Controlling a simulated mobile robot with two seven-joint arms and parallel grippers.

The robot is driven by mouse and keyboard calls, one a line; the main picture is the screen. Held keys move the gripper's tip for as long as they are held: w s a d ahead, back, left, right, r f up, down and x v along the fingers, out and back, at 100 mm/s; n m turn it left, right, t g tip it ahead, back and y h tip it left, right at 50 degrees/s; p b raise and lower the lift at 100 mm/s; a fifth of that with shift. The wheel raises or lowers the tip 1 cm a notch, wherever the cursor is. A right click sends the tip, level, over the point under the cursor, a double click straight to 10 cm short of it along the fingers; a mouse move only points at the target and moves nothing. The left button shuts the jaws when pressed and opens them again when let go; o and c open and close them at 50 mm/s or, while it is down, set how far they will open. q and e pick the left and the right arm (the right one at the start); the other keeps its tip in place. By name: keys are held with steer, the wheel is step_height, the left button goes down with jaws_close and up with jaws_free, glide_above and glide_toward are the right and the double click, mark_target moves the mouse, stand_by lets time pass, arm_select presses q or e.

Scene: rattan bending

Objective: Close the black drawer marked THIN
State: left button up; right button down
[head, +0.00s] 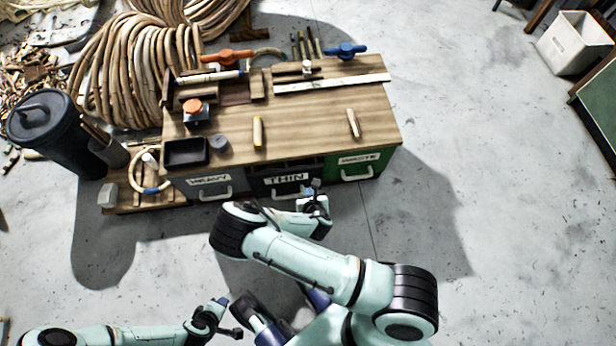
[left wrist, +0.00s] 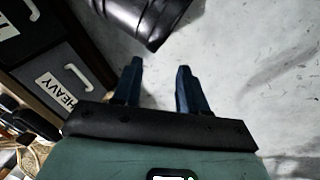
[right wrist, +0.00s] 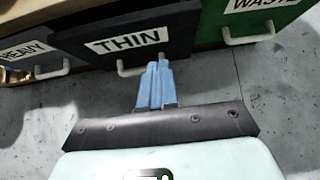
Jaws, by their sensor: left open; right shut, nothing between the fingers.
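The black drawer marked THIN (head: 272,187) is in the middle of the workbench front. Its front seems to stand out a little from its neighbours, with a dark gap above it in the head view. In the right wrist view the THIN drawer (right wrist: 180,32) fills the top, with its pale handle (right wrist: 122,69) low on the front. My right gripper (head: 316,192) is shut and empty. Its blue fingertips (right wrist: 158,66) are at the handle's right end; I cannot tell if they touch. My left gripper (head: 230,317) is open and empty, low over the floor; its fingers also show in the left wrist view (left wrist: 160,80).
The grey HEAVY drawer (head: 190,190) is left of THIN and the green WASTE drawer (head: 340,175) right. Tools lie on the wooden bench top (head: 310,120). A dark bin (head: 55,135) and rattan coils (head: 130,65) stand left.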

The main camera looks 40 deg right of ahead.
mark_target(304, 171)
steer(key=b+x, duration=0.1)
steer(key=x, duration=0.2)
steer(key=r+b+x, duration=0.1)
steer(key=x, duration=0.2)
steer(key=w+b+x, duration=0.1)
steer(key=x, duration=0.2)
steer(key=shift+w+d+r, duration=0.15)
steer(key=shift+d, duration=0.25)
arm_select(q)
step_height(304, 171, down, 5)
steer(key=s+a+g, duration=0.1)
steer(key=s, duration=0.1)
steer(key=shift+a+f, duration=0.2)
steer(key=shift+a, duration=0.15)
arm_select(e)
steer(key=shift+w+d, duration=0.3)
steer(key=shift+w, duration=0.15)
